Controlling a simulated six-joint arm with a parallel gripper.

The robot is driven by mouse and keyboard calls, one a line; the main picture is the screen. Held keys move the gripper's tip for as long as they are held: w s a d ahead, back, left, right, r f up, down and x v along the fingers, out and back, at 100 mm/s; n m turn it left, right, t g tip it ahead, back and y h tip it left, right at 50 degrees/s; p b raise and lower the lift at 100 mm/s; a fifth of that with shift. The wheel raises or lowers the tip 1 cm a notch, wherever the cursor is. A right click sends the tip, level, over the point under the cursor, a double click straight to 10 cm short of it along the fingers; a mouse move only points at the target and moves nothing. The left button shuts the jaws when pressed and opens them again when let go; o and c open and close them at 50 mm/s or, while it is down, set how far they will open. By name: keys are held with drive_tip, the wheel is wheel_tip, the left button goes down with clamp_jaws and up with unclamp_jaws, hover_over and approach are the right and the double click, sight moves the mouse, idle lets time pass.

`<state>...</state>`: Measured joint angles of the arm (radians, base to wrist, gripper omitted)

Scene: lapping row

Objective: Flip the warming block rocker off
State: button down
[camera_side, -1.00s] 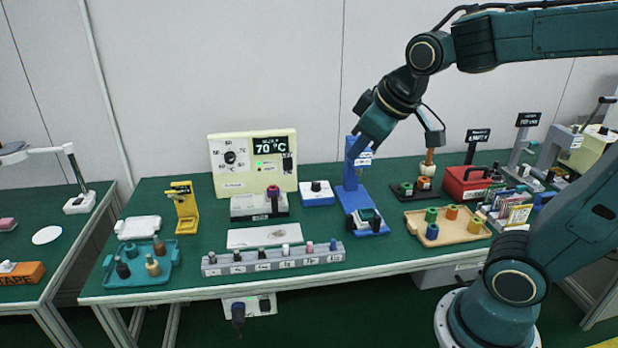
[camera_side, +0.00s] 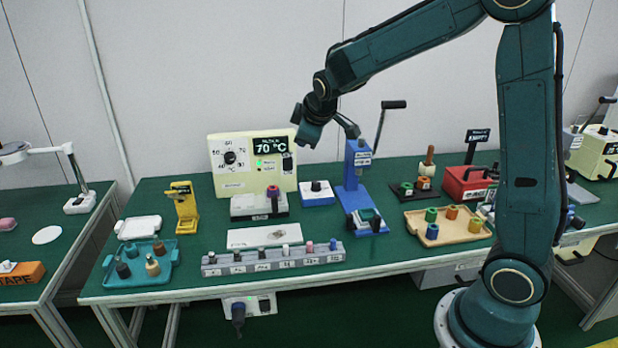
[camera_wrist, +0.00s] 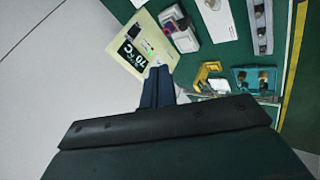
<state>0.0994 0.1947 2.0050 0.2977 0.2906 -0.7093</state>
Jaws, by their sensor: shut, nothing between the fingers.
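The warming block (camera_side: 229,183) is a cream unit with a dial, a 70 °C display (camera_side: 270,146) and a small green light. Its dark rocker (camera_side: 287,163) sits at the right of the front panel, below the display. Contact cannot be told.
A white-and-blue box (camera_side: 317,194) and a blue lever press (camera_side: 352,185) stand to the right. A labelled vial rack (camera_side: 272,262) and teal tray (camera_side: 120,290) are nearer the front edge.

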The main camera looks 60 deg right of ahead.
drive_tip(key=w+d+f+n+h, duration=0.2)
drive_tip(key=w+d+f+n, duration=0.2)
drive_tip(key=w+d+f, duration=0.4)
wheel_tip(320, 180, down, 5)
drive_tip(key=shift+w+d+f+h, duration=0.1)
drive_tip(key=shift+w+d+h, duration=0.25)
drive_tip(key=shift+w, duration=0.9)
drive_tip(key=shift+f, duration=0.1)
approach(288, 164)
drive_tip(key=shift+x, duration=2.95)
